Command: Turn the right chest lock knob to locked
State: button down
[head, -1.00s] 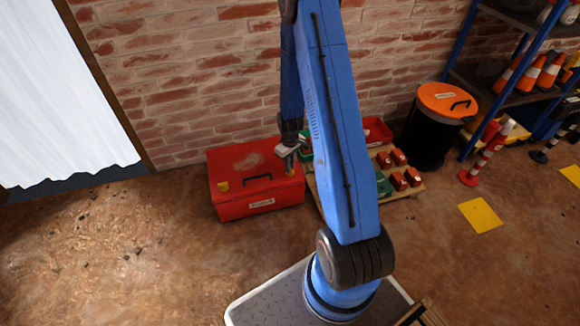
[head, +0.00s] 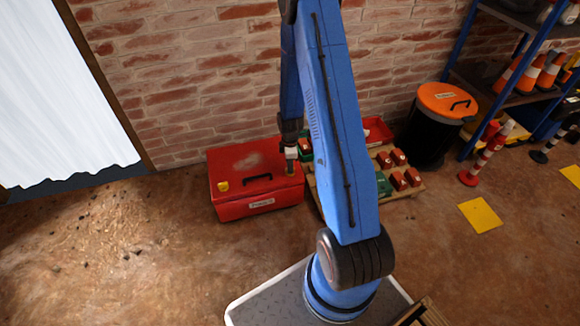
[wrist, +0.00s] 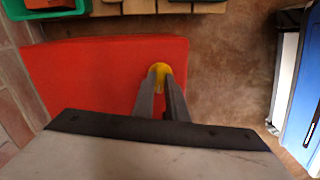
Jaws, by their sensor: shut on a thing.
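The red chest (head: 235,185) stands on the floor against the brick wall, with a black handle and a label on its front. Its left yellow knob (head: 223,186) shows on the lid's front left. My gripper (head: 290,170) is at the chest's right end, pointing down. In the wrist view my gripper (wrist: 162,95) is shut on the right yellow knob (wrist: 161,70), with a finger on each side of it. The fingers hide part of this knob, and its lock marking cannot be read. The red lid (wrist: 90,70) fills the left of the wrist view.
A wooden pallet (head: 412,192) with red and green boxes stands right of the chest. A black bin with an orange lid (head: 448,98) and a shelf (head: 500,90) are farther right. The floor in front of the chest is clear.

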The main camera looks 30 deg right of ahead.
jog(key=shift+n, duration=0.9)
jog(key=c, duration=1.8)
grip_release()
jog(key=shift+o, duration=0.2)
notch_tip(320, 180, up, 17)
jog(key=shift+r, duration=0.2)
